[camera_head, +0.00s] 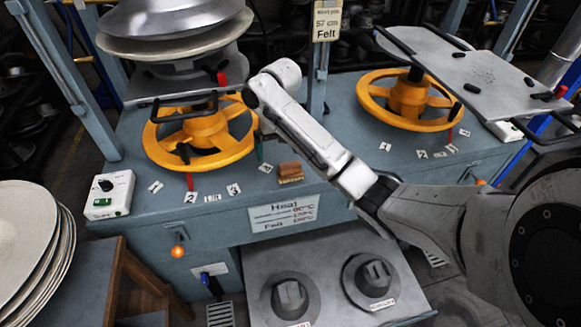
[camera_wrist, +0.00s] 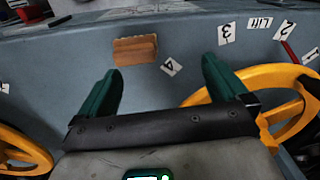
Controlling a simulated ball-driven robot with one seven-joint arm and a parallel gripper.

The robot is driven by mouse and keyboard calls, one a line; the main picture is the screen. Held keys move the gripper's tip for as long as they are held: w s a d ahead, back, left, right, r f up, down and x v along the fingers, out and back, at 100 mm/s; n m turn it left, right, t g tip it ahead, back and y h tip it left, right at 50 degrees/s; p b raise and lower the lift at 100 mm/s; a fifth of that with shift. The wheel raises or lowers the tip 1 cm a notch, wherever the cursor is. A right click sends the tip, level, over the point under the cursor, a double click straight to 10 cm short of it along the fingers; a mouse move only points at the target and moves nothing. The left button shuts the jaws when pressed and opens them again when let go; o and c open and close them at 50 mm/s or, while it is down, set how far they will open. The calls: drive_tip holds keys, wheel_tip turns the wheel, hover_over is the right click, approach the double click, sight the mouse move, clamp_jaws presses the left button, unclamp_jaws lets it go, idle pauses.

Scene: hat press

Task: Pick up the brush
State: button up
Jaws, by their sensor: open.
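The brush (camera_head: 290,172) is a small block with an orange-brown wooden top, lying on the blue-grey machine bench, right of the left yellow handwheel. In the wrist view the brush (camera_wrist: 135,50) lies just beyond my fingertips, near the label "4". My gripper (camera_wrist: 158,75) has two green fingers spread wide apart with nothing between them. It hangs over the bench, and the brush is in front of the gap, apart from both fingers. In the head view my arm hides most of the gripper.
The left yellow handwheel (camera_head: 200,135) and right yellow handwheel (camera_head: 408,98) flank the brush. Numbered labels lie on the bench. A sign (camera_head: 284,214) hangs on the front, above a plate (camera_head: 330,262) with two dark moulds. Felt discs (camera_head: 30,240) are stacked at left.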

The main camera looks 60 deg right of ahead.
drive_tip(key=s+d+r, duration=0.2)
drive_tip(key=d, duration=0.2)
hover_over(290, 164)
drive_tip(key=shift+m+g, duration=0.3)
drive_tip(key=shift+m, duration=0.1)
drive_tip(key=f, duration=0.4)
drive_tip(key=shift+s+d+f, duration=0.1)
drive_tip(key=shift+d+f, duration=0.1)
drive_tip(key=shift+f, duration=0.15)
drive_tip(key=shift+a+f+p, duration=0.15)
drive_tip(key=shift+f+p, duration=0.15)
drive_tip(key=shift+f, duration=1.3)
drive_tip(key=shift+a+f+p, duration=0.1)
drive_tip(key=shift+f+p, duration=0.2)
drive_tip(key=shift+f, duration=1.3)
drive_tip(key=shift+c, duration=0.3)
drive_tip(key=c, duration=1)
